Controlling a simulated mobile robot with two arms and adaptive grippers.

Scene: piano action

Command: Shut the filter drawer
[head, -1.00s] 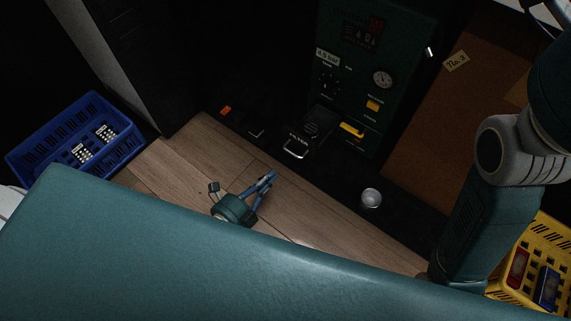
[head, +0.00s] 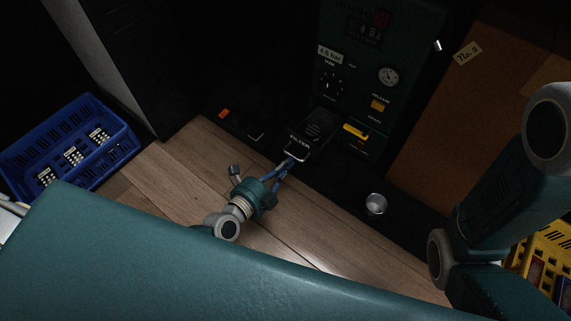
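The black filter drawer (head: 318,127), marked "FILTER", sticks out from the lower front of the dark green machine (head: 365,75). A pale metal loop handle (head: 297,154) is on its near end. My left gripper (head: 290,166) is just in front of this handle, its blue-grey fingers pointing at it. The fingertips are at or very near the handle; I cannot tell whether they touch it, or how far apart they are. My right arm shows at the right, but its gripper is out of view.
A yellow lever (head: 355,132) sits right of the drawer on the machine. A small metal cup (head: 376,204) stands on the dark strip right of my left gripper. A blue crate (head: 105,175) is at the left, a yellow crate (head: 545,240) at the right. Wooden floor (head: 195,170) lies open between.

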